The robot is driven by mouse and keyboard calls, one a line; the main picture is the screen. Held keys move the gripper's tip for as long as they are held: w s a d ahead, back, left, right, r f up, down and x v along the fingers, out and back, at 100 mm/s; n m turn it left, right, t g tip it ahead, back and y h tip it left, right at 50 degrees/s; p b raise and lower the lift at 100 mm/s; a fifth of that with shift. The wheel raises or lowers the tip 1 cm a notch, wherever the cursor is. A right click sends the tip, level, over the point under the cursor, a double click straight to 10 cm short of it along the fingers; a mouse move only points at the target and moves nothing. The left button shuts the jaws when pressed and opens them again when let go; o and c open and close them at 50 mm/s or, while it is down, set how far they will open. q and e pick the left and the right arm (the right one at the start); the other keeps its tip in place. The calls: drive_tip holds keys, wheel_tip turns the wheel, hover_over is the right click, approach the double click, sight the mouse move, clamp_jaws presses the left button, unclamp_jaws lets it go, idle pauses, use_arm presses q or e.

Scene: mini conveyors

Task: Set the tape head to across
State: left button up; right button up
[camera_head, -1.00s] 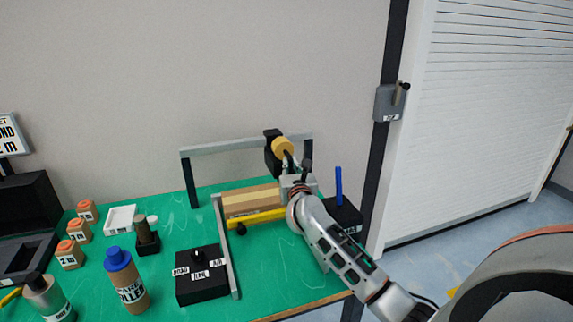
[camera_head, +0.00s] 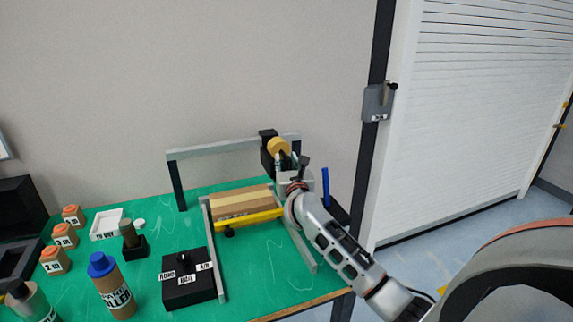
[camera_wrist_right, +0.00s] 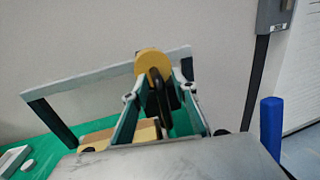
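The tape head (camera_head: 267,150) is a black unit with a yellow tape roll (camera_head: 279,147), mounted on the grey gantry rail near its right end. In the right wrist view the roll (camera_wrist_right: 152,63) shows beyond my fingers, with a black loop-like part (camera_wrist_right: 164,97) below it. My right gripper (camera_head: 286,161) is just in front of the tape head. Its two teal fingers (camera_wrist_right: 163,92) stand apart, one on each side of the black part; I cannot tell whether they touch it. The head's exact orientation is partly hidden. My left gripper is not in view.
The grey gantry (camera_head: 215,149) spans a wooden block (camera_head: 232,202) with a yellow bar (camera_head: 250,217) before it. A black selector box (camera_head: 188,285) with labels, a blue-capped bottle (camera_head: 117,291) and small blocks stand left. A blue post (camera_head: 325,187) rises at the right.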

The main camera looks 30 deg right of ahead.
drive_tip(key=shift+s+a+f, duration=0.1)
drive_tip(key=shift+f, duration=0.3)
drive_tip(key=shift+s+a, duration=0.1)
drive_tip(key=shift+s, duration=0.1)
drive_tip(key=v, duration=1.1)
drive_tip(key=shift+s, duration=0.2)
drive_tip(key=shift+a+r, duration=0.1)
drive_tip(key=shift+r, duration=0.05)
